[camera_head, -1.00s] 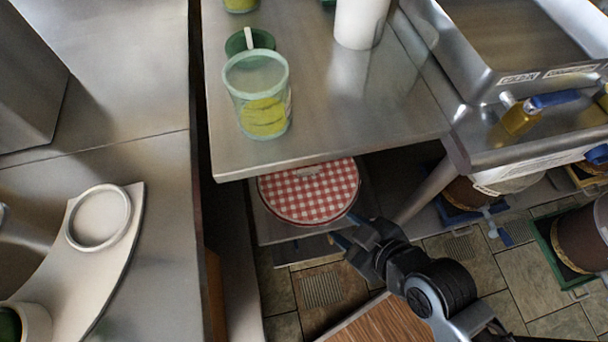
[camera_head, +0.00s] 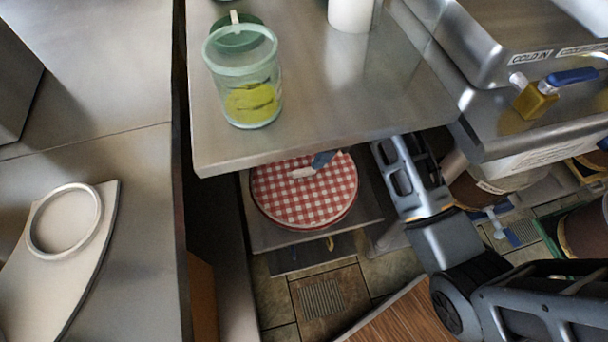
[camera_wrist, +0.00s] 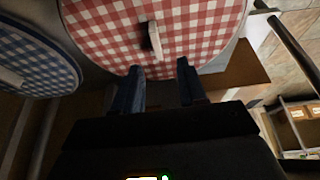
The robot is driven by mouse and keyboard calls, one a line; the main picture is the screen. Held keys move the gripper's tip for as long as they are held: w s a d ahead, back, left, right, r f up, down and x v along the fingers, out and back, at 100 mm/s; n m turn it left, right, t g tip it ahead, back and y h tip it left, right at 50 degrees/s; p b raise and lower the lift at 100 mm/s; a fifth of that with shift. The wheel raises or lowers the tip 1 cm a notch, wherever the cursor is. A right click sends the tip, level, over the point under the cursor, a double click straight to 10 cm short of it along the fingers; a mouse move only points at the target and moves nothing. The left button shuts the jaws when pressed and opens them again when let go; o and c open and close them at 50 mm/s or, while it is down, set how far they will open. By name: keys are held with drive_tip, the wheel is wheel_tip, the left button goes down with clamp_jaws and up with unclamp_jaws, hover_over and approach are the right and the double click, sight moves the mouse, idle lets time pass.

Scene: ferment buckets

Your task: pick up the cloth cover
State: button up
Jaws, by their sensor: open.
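The cloth cover is a round red-and-white checked piece (camera_head: 300,200) on a low shelf under the steel table. A pale tab or label stands on it, and part of its far edge is hidden by the tabletop. In the wrist view the red checked cover (camera_wrist: 195,28) fills the top, with the tab (camera_wrist: 154,38) near its middle. My gripper (camera_wrist: 161,72) is open, its two dark fingers apart and pointing at the cover near its edge. Nothing shows between the fingers; whether they touch the cloth I cannot tell. In the head view my arm reaches under the table from the right.
A blue checked round cover (camera_wrist: 32,60) lies left in the wrist view. The steel tabletop (camera_head: 330,100) overhangs the shelf (camera_head: 268,238) and holds a clear tub (camera_head: 243,85) with yellow contents. A steel sink unit with a valve (camera_head: 537,95) is at right.

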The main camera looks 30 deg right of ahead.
sight(305, 169)
drive_tip(key=x, duration=0.2)
drive_tip(key=b+x, duration=0.1)
drive_tip(key=x, duration=0.4)
drive_tip(key=shift+w+d+f, duration=0.2)
drive_tip(key=shift+d+f, duration=0.05)
drive_tip(key=shift+f, duration=0.1)
clamp_jaws()
